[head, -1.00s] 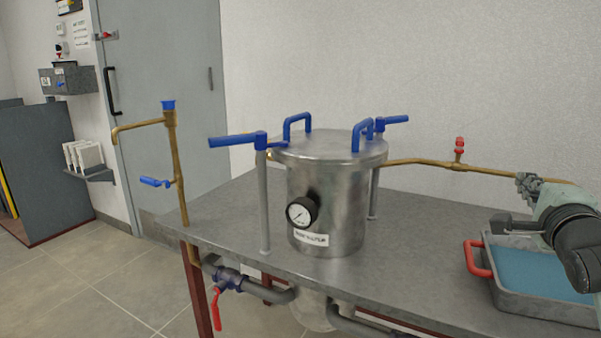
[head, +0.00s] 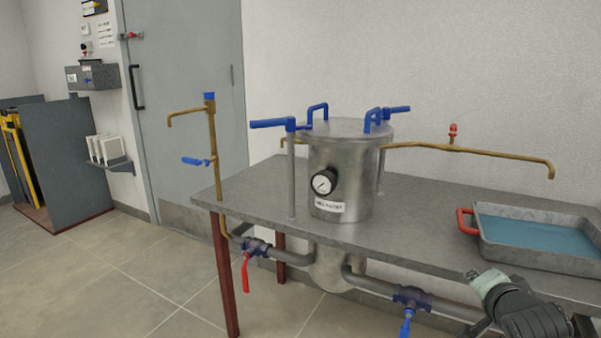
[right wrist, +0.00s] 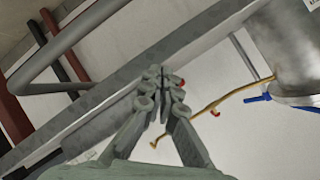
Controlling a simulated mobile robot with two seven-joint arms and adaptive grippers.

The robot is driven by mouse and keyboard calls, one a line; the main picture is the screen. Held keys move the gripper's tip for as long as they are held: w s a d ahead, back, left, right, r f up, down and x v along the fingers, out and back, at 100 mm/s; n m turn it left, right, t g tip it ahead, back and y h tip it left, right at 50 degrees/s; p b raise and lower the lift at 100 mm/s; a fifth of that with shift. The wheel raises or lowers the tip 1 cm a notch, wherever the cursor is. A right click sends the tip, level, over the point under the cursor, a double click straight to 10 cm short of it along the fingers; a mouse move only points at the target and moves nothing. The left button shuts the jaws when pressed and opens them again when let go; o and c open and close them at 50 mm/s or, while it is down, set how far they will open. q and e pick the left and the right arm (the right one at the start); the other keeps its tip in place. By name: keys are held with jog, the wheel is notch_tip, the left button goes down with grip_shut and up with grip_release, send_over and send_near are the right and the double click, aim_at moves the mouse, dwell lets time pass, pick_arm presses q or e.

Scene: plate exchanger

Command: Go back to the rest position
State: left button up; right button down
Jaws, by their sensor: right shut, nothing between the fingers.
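My right gripper (head: 474,277) is at the lower right of the head view, in front of the table's front edge and below the tray. In the right wrist view its fingers (right wrist: 164,72) are together with nothing between them. My left gripper is in neither view. The steel vessel (head: 340,170) with blue handles and a pressure gauge (head: 324,182) stands on the metal table (head: 262,190), apart from the gripper. Part of the vessel (right wrist: 288,60) shows in the upper right of the right wrist view.
A grey tray (head: 590,262) with blue liquid and a red handle (head: 464,221) sits at the table's right. Pipes with a red-handled valve (head: 245,272) and a blue-handled valve (head: 411,300) run under the front edge. A brass tap (head: 211,150) stands at the left corner. Floor at left front is clear.

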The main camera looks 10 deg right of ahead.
jog(key=s+a+f+n+g+y, duration=0.1)
jog(key=s+a+f+n+g, duration=0.2)
jog(key=f, duration=0.6)
jog(key=s+a+f+n+g+y, duration=0.1)
jog(key=s+a+f+n, duration=0.3)
jog(key=f, duration=0.6)
jog(key=s+a+f+n+g+y, duration=0.1)
jog(key=s+a+f+n+g, duration=0.1)
jog(key=s+a+f+n, duration=0.3)
jog(key=s+a+f+n+g+y, duration=0.1)
jog(key=s+a+f+n, duration=0.3)
jog(key=f, duration=0.7)
jog(key=s+a+g, duration=0.1)
jog(key=s+a, duration=0.1)
jog(key=s, duration=0.2)
jog(key=shift+n+g, duration=0.3)
jog(key=shift+n, duration=0.1)
